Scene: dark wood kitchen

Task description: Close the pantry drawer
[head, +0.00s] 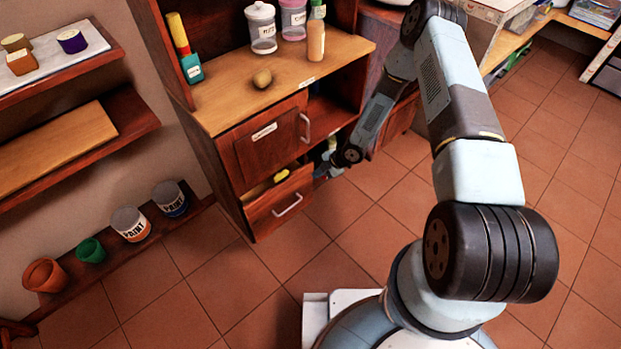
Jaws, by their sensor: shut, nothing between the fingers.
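The pantry drawer (270,210) is at the bottom of the wooden cabinet, below a labelled door. It stands partly open, its front pulled out toward the floor, with a pale handle (289,205) on it. A yellow item (281,176) shows inside. My gripper (321,178) is low at the right side of the drawer, near the upper right edge of its front. It is shut and empty. It is small and partly dark here, so I cannot tell whether it touches the drawer.
The labelled door (268,140) above is shut. Paint cans (130,224) and pots (90,250) line a low ledge at left. The tiled floor before the drawer is clear.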

